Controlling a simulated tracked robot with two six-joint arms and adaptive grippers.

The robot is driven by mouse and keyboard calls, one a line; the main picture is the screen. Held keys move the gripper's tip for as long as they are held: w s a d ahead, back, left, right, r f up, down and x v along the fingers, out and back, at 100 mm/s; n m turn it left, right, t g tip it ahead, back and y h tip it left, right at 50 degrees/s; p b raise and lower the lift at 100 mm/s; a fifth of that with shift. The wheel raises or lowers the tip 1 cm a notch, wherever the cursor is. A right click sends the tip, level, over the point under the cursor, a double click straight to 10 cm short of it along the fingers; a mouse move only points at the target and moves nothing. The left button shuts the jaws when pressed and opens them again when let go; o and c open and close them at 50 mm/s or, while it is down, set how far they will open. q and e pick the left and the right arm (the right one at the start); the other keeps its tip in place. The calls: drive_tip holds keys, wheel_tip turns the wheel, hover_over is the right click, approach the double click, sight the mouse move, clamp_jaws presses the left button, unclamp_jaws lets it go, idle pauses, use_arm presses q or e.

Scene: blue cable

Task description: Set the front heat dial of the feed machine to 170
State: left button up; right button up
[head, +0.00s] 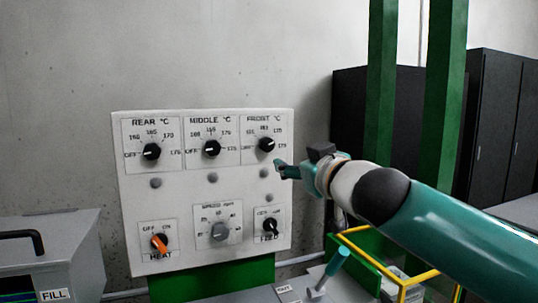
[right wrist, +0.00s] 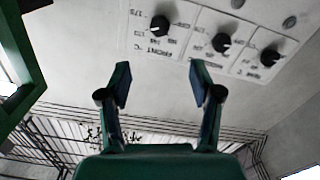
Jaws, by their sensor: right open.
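The white control panel (head: 190,218) of the feed machine faces me. Its front heat dial (head: 266,144) is a black round knob at the upper right, on a scale reaching 170 and 175. The same dial shows at the top of the upside-down right wrist view (right wrist: 160,28). My right gripper (head: 283,168) is just below and right of this dial, apart from it. In the right wrist view its two fingers (right wrist: 161,82) are spread, with nothing between them. My left gripper is out of view.
The middle dial (head: 211,149) and rear dial (head: 151,152) are to the left, both pointing toward OFF. Below are an orange heat switch (head: 159,243), a grey speed knob (head: 219,232) and a black feed switch (head: 270,226). A green post (head: 447,100) stands at right.

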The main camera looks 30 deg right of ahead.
sight(268, 147)
drive_tip(key=p+x, duration=0.6)
drive_tip(key=x, duration=0.9)
drive_tip(key=shift+w+r, duration=0.15)
drive_tip(key=shift+r, duration=0.05)
drive_tip(key=shift+w+d+f, duration=0.1)
drive_tip(key=shift+w, duration=0.45)
drive_tip(key=c, duration=1.1)
drive_tip(key=shift+c, duration=0.2)
